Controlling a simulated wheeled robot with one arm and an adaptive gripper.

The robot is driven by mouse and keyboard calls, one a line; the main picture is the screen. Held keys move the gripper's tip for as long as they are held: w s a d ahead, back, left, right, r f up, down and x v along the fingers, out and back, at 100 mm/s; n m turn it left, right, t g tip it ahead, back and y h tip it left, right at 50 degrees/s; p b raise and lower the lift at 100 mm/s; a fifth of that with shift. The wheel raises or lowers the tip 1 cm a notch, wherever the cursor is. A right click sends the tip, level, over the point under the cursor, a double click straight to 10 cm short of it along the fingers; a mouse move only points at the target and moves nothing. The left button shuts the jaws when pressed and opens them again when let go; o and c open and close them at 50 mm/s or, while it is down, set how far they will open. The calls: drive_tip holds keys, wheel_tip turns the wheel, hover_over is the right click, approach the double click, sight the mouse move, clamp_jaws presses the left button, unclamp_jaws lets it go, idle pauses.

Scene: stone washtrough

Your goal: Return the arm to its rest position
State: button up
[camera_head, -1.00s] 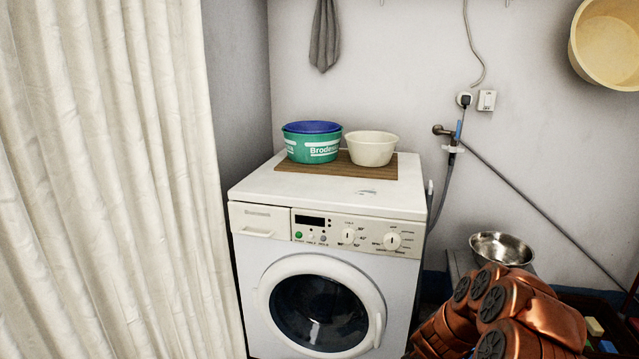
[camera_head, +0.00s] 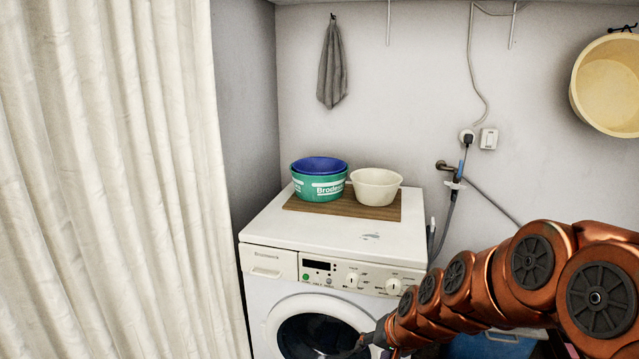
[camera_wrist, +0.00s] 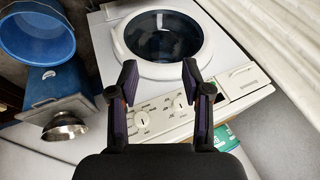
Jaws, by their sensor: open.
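My copper arm reaches in from the right edge in the head view, in front of the washing machine (camera_head: 335,235). Its dark end is low, before the round door, and the fingers are hard to make out there. In the wrist view my gripper (camera_wrist: 160,72) is open, its two dark fingers apart with nothing between them. Beyond the fingers are the machine's round door (camera_wrist: 163,40) and control panel (camera_wrist: 160,117), seen upside down.
On the machine a wooden board (camera_head: 345,207) bears a green tub (camera_head: 318,187) with a blue one in it, and a cream bowl (camera_head: 376,187). A curtain (camera_head: 110,180) hangs left. The wrist view shows a blue bucket (camera_wrist: 38,50) and metal bowl (camera_wrist: 65,126).

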drive_tip(key=s+d+r+n+g+h+p, duration=0.1)
drive_tip(key=s+r, duration=0.4)
drive_tip(key=s, duration=0.6)
drive_tip(key=s+d+r+n+g+h+p, duration=0.1)
drive_tip(key=s+d+r+g+p, duration=0.2)
drive_tip(key=s+r+p, duration=0.3)
drive_tip(key=s+d+r+n+g+h+p, duration=0.1)
drive_tip(key=s+r+p, duration=0.3)
drive_tip(key=s, duration=1.1)
wheel_tip(320, 180, up, 2)
drive_tip(key=shift+s+d+r+g, duration=0.25)
drive_tip(key=shift+s+d+g, duration=0.15)
drive_tip(key=shift+d+g, duration=0.5)
drive_tip(key=shift+c, duration=0.2)
drive_tip(key=shift+c, duration=0.5)
